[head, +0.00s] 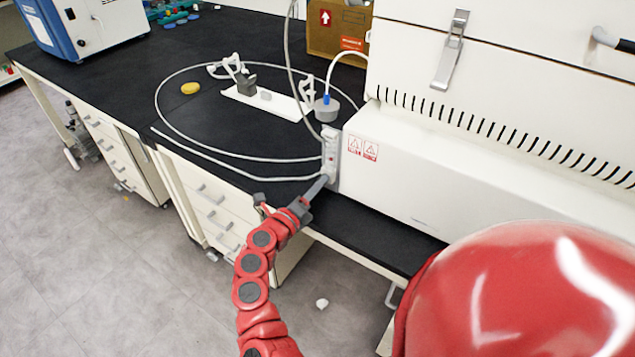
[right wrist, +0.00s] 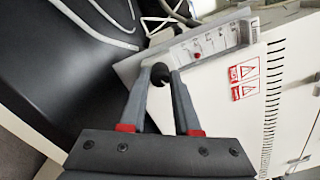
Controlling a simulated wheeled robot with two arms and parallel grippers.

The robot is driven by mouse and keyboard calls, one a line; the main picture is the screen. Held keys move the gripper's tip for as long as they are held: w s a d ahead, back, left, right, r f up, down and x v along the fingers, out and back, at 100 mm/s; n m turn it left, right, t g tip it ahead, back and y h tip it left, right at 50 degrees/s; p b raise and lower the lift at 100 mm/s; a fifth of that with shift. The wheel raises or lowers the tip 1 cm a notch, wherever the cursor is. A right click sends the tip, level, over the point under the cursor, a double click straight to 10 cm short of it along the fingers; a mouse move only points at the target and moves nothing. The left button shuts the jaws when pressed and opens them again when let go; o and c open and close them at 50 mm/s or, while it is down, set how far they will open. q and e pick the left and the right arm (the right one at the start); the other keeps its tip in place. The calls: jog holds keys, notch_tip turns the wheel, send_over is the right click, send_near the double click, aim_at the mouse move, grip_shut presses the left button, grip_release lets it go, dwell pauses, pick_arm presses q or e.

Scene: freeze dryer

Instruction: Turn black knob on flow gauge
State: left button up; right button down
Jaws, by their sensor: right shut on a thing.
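The flow gauge is a narrow pale panel (head: 331,150) on the left end of the white machine. In the right wrist view the gauge (right wrist: 212,42) shows its scale and a small red mark. The round black knob (right wrist: 160,73) sits at the gauge's lower end, between the fingertips of my right gripper (right wrist: 163,78), which is shut on it. In the head view the right gripper (head: 320,184) reaches the gauge's lower end, and the knob is hidden there. My left gripper is not in view.
The white freeze dryer body (head: 480,180) stands right of the gauge. Thin tubing (head: 160,95) loops over the black bench (head: 120,80). A white stand (head: 270,100), a yellow object (head: 190,88), a brown box (head: 335,30) and a blue-white instrument (head: 85,22) are on the bench.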

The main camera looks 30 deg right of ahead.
jog(key=n+p, duration=0.4)
jog(key=n, duration=0.2)
jog(key=shift+r+n, duration=0.15)
jog(key=shift+n, duration=0.15)
jog(key=n+p, duration=0.2)
jog(key=n, duration=0.1)
jog(key=shift+p, duration=0.3)
jog(key=shift+n+p, duration=0.95)
jog(key=shift+n, duration=0.55)
jog(key=shift+f, duration=0.2)
jog(key=c, duration=0.6)
grip_release()
jog(key=b+v, duration=0.3)
jog(key=v, duration=1.4)
jog(key=shift+s+a, duration=0.15)
jog(key=shift+a, duration=0.05)
